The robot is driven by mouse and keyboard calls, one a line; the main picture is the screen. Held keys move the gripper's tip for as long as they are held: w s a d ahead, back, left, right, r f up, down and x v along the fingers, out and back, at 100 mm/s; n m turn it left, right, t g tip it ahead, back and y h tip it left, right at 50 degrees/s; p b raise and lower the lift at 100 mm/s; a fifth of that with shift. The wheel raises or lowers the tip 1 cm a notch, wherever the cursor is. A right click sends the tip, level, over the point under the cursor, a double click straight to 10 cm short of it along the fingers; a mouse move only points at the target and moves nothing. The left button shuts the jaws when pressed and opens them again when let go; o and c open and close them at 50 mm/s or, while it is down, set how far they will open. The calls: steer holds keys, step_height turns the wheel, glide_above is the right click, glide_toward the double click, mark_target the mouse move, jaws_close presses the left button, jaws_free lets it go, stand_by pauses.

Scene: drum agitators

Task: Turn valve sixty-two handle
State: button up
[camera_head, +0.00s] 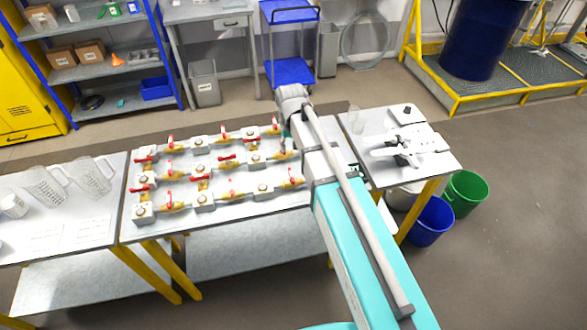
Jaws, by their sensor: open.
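Several valves with red handles and brass-coloured bodies are fixed in rows on a white-topped bench (237,207) left of my arm. One red-handled valve (274,127) is at the back right of the rows, close to the end of my arm. Another valve (293,181) is at the front right, beside my arm. No number can be read, so I cannot tell which is valve sixty-two. My gripper (286,142) is partly hidden at the right end of the valve rows. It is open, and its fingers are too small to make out. I cannot tell whether it touches a handle.
Clear jugs (92,178) stand on the left table. A side table (437,161) with small devices is right of my arm, with a blue bucket (431,222) and a green bucket (468,191) below. A blue cart (289,73) stands behind. The floor at right is clear.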

mark_target(291, 173)
steer(key=shift+f, duration=0.15)
stand_by(0.3)
step_height(291, 173, down, 14)
steer(key=b, duration=1.4)
steer(key=shift+r, duration=0.25)
